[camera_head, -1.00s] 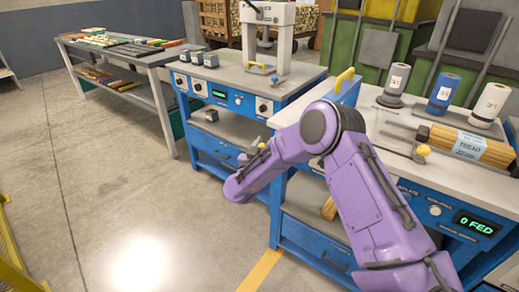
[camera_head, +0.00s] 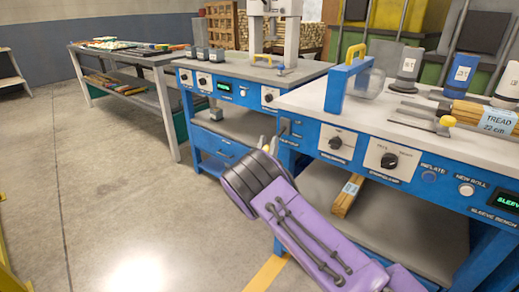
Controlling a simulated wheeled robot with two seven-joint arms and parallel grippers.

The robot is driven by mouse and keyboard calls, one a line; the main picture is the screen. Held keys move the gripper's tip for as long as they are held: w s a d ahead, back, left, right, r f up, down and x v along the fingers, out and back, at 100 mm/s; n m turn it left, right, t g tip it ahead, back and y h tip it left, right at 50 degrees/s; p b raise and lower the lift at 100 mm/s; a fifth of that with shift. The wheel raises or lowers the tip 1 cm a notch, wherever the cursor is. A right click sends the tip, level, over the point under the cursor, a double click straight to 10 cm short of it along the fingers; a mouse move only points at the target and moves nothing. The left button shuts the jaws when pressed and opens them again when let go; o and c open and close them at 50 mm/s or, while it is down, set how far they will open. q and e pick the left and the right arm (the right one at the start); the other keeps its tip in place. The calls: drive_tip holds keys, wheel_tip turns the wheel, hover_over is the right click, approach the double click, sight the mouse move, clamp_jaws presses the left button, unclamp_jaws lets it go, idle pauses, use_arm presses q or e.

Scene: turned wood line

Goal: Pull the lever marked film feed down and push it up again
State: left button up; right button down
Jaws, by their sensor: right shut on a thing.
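My right arm, purple, comes in from the bottom right, and its wrist covers much of the space before the left end of the blue sleeve bench (camera_head: 400,172). My right gripper (camera_head: 268,144) shows only as small grey parts above the wrist, by the bench's left front corner. It is shut on what I take to be the film feed lever. The lever itself is hidden or too small to make out, so I cannot tell how high it stands. A small plate with a label sits beside it, too small to read. My left gripper is not in view.
On the bench stand a blue frame with a yellow handle (camera_head: 357,52), a clear roll (camera_head: 370,83), a yellow-knobbed part (camera_head: 446,122) and labelled cylinders. A wood bundle (camera_head: 346,195) lies on the shelf below. Open floor (camera_head: 120,200) lies to the left.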

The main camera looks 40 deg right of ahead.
drive_tip(key=shift+f, duration=0.5)
drive_tip(key=shift+f+b, duration=0.1)
drive_tip(key=shift+b, duration=0.2)
drive_tip(key=shift+d+f, duration=0.1)
drive_tip(key=shift+f, duration=0.05)
drive_tip(key=c, duration=0.8)
unclamp_jaws()
drive_tip(key=shift+d, duration=0.1)
drive_tip(key=shift+o, duration=0.2)
drive_tip(key=shift+d+f, duration=0.1)
drive_tip(key=shift+f, duration=0.05)
drive_tip(key=shift+r, duration=0.25)
drive_tip(key=shift+a+f, duration=0.1)
drive_tip(key=shift+a, duration=0.1)
drive_tip(key=v, duration=1)
